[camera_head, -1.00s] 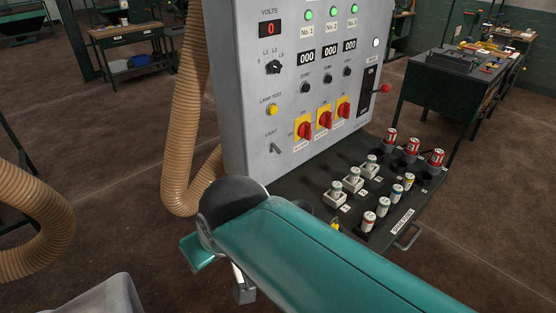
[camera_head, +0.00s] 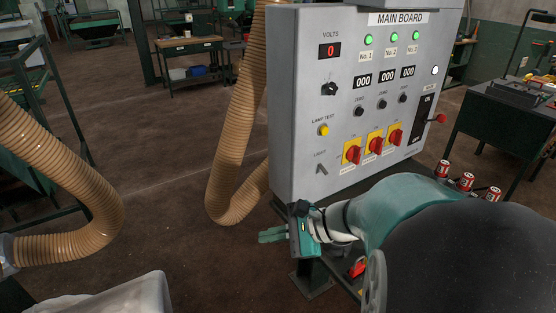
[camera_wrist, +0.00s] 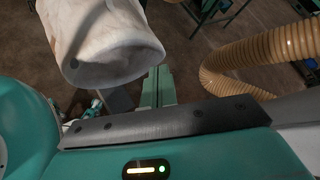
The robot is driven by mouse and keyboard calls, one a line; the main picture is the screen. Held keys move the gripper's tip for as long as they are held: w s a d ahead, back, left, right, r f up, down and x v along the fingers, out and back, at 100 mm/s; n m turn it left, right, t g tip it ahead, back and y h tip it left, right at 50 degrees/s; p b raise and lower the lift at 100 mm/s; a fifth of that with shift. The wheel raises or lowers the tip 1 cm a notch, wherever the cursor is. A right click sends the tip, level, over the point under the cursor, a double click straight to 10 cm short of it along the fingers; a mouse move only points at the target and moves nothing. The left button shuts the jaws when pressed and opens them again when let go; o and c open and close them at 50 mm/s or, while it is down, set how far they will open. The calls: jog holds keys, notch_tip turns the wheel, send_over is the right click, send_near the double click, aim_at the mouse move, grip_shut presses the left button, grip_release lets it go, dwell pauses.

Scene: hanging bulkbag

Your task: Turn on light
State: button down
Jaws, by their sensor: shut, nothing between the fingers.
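The grey main board (camera_head: 300,110) stands right of centre in the head view. Its light switch, a small grey toggle lever (camera_head: 321,168), sits at the lower left of the panel beside the word LIGHT. The yellow lamp test button (camera_head: 323,130) is just above it. My gripper (camera_head: 268,235) is below and left of the toggle, pointing left, away from the panel face. It is shut and empty, touching nothing that I can see.
A tan ribbed hose (camera_head: 236,130) hangs just left of the board. Another hose (camera_head: 80,200) curves at the left. Open floor lies between the hoses.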

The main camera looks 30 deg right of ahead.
jog(key=w+d+m+t+h, duration=0.1)
jog(key=d+m+t+h, duration=0.1)
jog(key=d+m+t, duration=0.7)
jog(key=m+t+h, duration=0.1)
jog(key=m+h, duration=0.6)
send_near(323, 169)
jog(key=s+f, duration=0.3)
jog(key=shift+d, duration=0.3)
jog(key=shift+y, duration=0.3)
jog(key=w, duration=1)
jog(key=shift+a+r, duration=0.15)
jog(key=shift+r, duration=0.1)
